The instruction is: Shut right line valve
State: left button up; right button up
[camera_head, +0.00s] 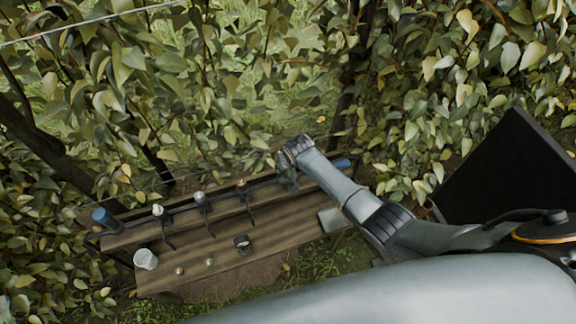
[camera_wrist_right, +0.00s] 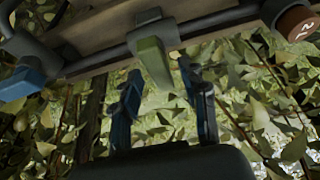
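A dark pipe (camera_wrist_right: 215,22) runs across the wrist view along a wooden board. A green lever (camera_wrist_right: 153,60) hangs from a fitting on it. My right gripper (camera_wrist_right: 162,72) is open, with its two dark blue fingers apart on either side of the lever's lower end; I cannot tell if either touches it. In the head view my right arm reaches to the right part of the wooden rack, and its gripper (camera_head: 288,180) is at the pipe, small and partly hidden by the wrist. A blue handle (camera_wrist_right: 20,82) is left of the lever. My left gripper is not in view.
The wooden rack (camera_head: 200,262) carries several fittings along its pipe, a white cup (camera_head: 145,259) and small items on its lower board. A brown round cap (camera_wrist_right: 293,24) is right of the lever. A dark panel (camera_head: 510,170) stands right. Dense leaves lie behind.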

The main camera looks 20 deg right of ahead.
jog(key=v, duration=1.2)
dwell(0.5)
jog(key=s+d+f+g+b, duration=0.1)
jog(key=s+f+b, duration=0.1)
jog(key=s+f, duration=0.6)
jog(key=s+d+f+b, duration=0.2)
jog(key=s+f, duration=0.1)
jog(key=f, duration=1)
jog(key=s+d+f+g+b, duration=0.1)
jog(key=s+f+b, duration=0.1)
jog(key=s+f, duration=0.6)
jog(key=s+f+b, duration=0.1)
jog(key=s+f, duration=0.5)
jog(key=s, duration=0.3)
jog(key=s+d+f+n+g+b, duration=0.1)
jog(key=s+f+b, duration=0.1)
jog(key=s+f, duration=0.4)
jog(key=s+d+f+n+b, duration=0.1)
jog(key=s+f, duration=0.5)
jog(key=s, duration=0.6)
jog(key=shift+d+g, duration=0.15)
jog(key=shift+g, duration=0.15)
